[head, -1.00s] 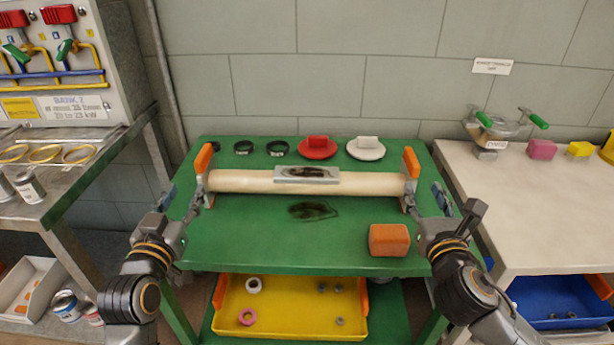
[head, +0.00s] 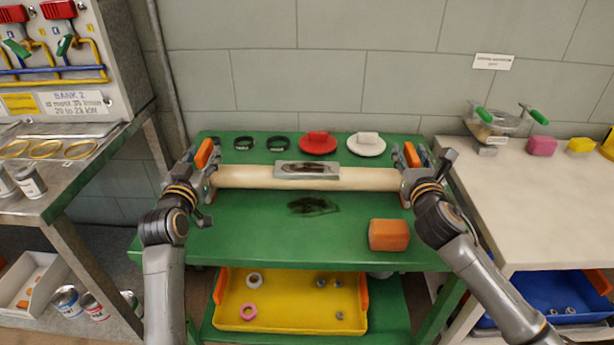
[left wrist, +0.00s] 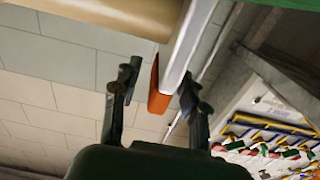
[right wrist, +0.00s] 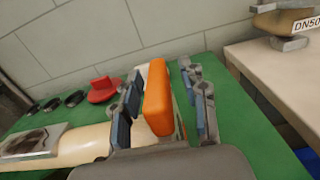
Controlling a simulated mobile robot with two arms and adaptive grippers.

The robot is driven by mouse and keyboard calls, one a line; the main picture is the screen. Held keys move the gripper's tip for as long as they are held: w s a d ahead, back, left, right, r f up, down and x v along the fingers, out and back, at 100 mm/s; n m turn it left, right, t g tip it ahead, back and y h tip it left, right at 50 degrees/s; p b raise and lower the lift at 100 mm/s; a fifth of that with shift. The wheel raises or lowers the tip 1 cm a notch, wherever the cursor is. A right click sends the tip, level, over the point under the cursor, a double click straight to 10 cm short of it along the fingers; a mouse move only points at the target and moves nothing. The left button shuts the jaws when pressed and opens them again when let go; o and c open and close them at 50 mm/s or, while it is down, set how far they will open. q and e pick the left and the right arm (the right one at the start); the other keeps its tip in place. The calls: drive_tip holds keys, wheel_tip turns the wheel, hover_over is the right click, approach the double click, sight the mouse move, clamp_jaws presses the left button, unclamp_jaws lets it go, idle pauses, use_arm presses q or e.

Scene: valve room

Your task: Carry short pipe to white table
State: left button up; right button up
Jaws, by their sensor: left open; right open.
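The short pipe (head: 245,178), cream with a grey patch plate (head: 307,170), lies across the green table (head: 290,235). An orange grip block stands at each pipe end, left (head: 204,153) and right (head: 411,155). My left gripper (head: 201,172) is open at the left end; in the left wrist view its fingers (left wrist: 156,85) are on either side of the orange block (left wrist: 154,100). My right gripper (head: 410,170) is open at the right end; in the right wrist view its fingers (right wrist: 160,80) straddle the orange block (right wrist: 158,98). Contact cannot be told.
The white table (head: 515,215) stands to the right, with a valve (head: 497,122), pink block (head: 541,146) and yellow block (head: 581,146) along its back; its front is clear. An orange block (head: 389,235) sits front right on the green table. Flanges (head: 318,143) stand behind the pipe.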

use_arm(q)
drive_tip(key=shift+w, duration=0.65)
use_arm(e)
drive_tip(key=shift+w, duration=0.65)
use_arm(q)
clamp_jaws()
use_arm(e)
clamp_jaws()
use_arm(q)
drive_tip(key=shift+r, duration=0.25)
use_arm(e)
drive_tip(key=shift+r, duration=0.25)
